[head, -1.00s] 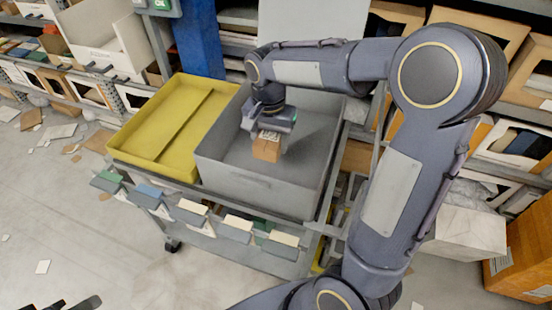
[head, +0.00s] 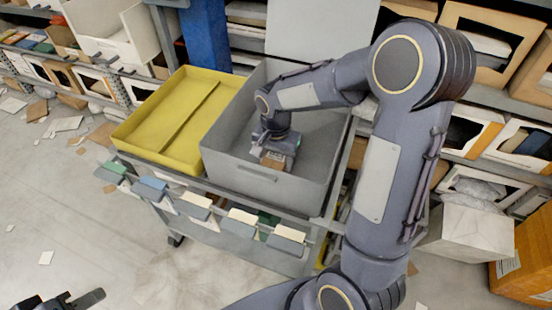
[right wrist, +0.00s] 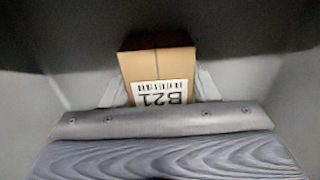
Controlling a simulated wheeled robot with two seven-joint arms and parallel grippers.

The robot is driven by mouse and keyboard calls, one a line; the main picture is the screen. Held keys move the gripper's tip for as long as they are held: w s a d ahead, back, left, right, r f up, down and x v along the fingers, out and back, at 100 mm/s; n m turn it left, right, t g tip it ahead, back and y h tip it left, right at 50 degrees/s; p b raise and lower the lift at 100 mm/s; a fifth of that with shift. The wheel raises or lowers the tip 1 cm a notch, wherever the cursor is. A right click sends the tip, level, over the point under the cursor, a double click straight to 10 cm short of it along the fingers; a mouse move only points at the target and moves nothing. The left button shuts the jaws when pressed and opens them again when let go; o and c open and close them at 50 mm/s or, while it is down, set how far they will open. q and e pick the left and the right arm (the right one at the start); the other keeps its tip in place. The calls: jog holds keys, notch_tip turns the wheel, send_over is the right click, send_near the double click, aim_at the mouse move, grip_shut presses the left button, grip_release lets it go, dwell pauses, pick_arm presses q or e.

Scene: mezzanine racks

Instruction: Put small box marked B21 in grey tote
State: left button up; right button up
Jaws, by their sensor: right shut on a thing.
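The small brown box (head: 272,160) has a white label reading B21, which shows upside down in the right wrist view (right wrist: 158,70). My right gripper (head: 275,152) is shut on it and holds it low inside the grey tote (head: 262,180). The tote's front wall hides the lower part of the box, so I cannot tell if it touches the tote floor. Both fingers flank the box in the right wrist view. My left gripper (head: 62,302) shows only in part at the bottom left corner of the head view, away from the tote.
A shallow yellow tray (head: 165,140) stands directly left of the tote on the same cart (head: 225,205). Label cards hang along the cart's front. Shelves with bins line the back. A white box (head: 470,235) and an orange-brown carton (head: 525,255) stand at right. Papers litter the floor.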

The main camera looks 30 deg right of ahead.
aim_at(276, 157)
jog(key=shift+f, duration=0.15)
jog(key=o, duration=1)
jog(key=shift+r, duration=0.35)
notch_tip(276, 157, up, 12)
jog(key=shift+f+p, duration=0.15)
jog(key=shift+p, duration=0.8)
